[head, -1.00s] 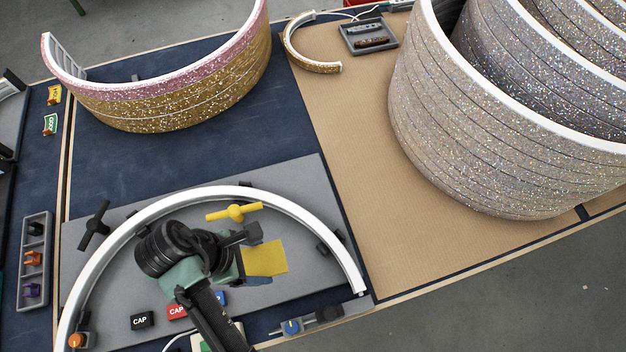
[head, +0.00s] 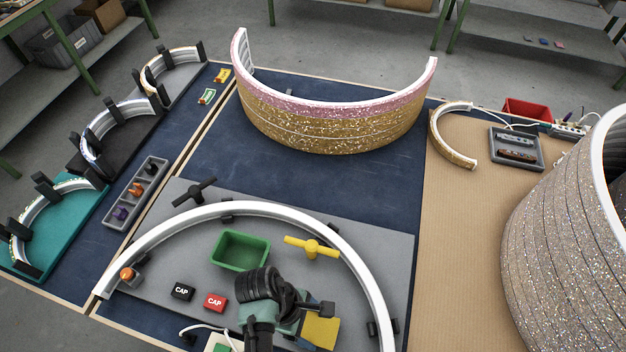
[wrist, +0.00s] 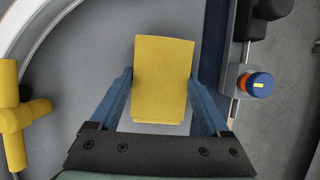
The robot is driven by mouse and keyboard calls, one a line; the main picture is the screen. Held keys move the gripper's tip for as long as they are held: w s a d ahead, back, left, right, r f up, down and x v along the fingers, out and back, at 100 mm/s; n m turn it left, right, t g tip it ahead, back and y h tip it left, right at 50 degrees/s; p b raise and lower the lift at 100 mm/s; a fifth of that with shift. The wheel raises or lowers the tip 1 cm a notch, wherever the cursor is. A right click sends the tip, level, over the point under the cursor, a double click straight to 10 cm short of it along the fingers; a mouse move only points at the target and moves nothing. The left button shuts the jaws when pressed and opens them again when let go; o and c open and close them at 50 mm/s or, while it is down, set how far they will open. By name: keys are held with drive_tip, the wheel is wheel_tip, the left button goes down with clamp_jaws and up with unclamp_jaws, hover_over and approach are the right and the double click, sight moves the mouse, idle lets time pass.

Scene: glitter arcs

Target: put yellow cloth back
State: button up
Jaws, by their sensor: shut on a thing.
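The yellow cloth (head: 320,331) is a small folded rectangle at the bottom of the head view, over the grey board (head: 395,262). It also shows in the wrist view (wrist: 163,62), between the two blue fingers. My gripper (wrist: 160,84) is shut on the yellow cloth, gripping its sides. My arm hides part of the board in the head view. I cannot tell how far the cloth is above the board.
A white arc (head: 300,214) curves around the work area. Inside it are a green bin (head: 240,251), a yellow knob (head: 312,247), a black cap block (head: 182,291) and a red cap block (head: 215,302). A blue-and-orange knob (wrist: 258,84) stands right of the cloth in the wrist view.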

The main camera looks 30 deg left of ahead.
drive_tip(key=shift+f, duration=0.2)
drive_tip(key=shift+f, duration=0.1)
drive_tip(key=o, duration=1.2)
drive_tip(key=shift+c, duration=0.2)
drive_tip(key=shift+f, duration=0.1)
drive_tip(key=shift+s+d, duration=0.15)
